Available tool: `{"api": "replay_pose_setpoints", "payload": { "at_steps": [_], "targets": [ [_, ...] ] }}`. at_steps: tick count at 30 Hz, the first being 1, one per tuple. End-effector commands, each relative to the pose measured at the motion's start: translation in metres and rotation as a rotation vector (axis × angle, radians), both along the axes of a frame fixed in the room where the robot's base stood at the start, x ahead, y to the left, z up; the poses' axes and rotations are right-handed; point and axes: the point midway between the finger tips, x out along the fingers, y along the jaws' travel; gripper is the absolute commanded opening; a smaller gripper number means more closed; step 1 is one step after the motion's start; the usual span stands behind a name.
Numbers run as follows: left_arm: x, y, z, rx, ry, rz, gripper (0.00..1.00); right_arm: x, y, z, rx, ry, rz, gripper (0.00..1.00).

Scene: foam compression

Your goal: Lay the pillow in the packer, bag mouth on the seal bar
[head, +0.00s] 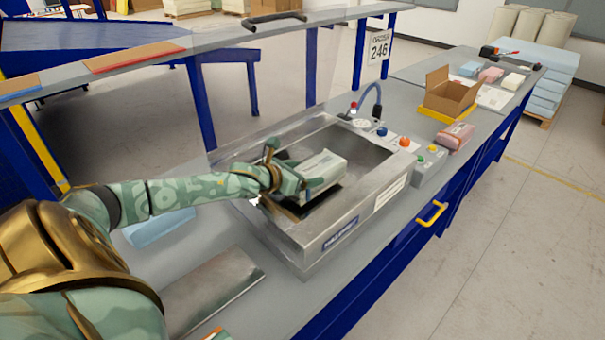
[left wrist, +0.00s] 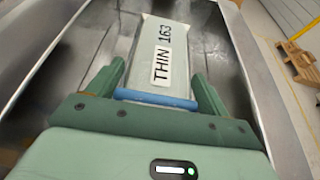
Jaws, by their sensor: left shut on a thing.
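The packer (head: 352,226) is a steel box with an open, shallow chamber on the bench. The pillow (head: 324,166), pale grey-white, is inside the chamber outline, lying nearly flat. In the left wrist view the pillow (left wrist: 164,50) carries a label "THIN 163", and a blue band (left wrist: 155,98) crosses its near end. My left gripper (head: 292,172) reaches in from the left and is shut on the pillow near that end, one finger at each side. I cannot tell whether the pillow touches the chamber floor. The seal bar is not clearly distinguishable. My right gripper is not in view.
A control box with buttons (head: 430,166) stands at the packer's right. Beyond it are a pink block (head: 455,138) and an open carton (head: 450,92). A raised shelf runs behind.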

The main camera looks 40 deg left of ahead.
Motion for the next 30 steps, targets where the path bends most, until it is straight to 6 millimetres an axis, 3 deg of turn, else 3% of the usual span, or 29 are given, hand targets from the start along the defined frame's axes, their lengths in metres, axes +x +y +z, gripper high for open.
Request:
{"api": "replay_pose_setpoints", "payload": {
  "at_steps": [16,17,18,19,26,30],
  "targets": [
    [0.0,0.0,-0.012,0.0,0.0,0.0,0.58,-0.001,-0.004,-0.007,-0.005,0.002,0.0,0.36],
    [0.0,0.0,-0.012,0.0,0.0,0.0,0.85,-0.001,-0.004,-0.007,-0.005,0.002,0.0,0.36],
    [0.0,0.0,-0.012,0.0,0.0,0.0,0.96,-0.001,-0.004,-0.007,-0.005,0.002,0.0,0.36],
    [0.0,0.0,-0.012,0.0,0.0,0.0,1.0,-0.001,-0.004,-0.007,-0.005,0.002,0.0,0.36],
    [0.0,0.0,-0.01,0.0,0.0,0.0,1.0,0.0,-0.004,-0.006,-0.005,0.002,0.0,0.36],
    [0.0,0.0,0.006,0.0,-0.001,0.0,1.0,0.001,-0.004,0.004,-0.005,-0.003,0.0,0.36]
  ]
}}
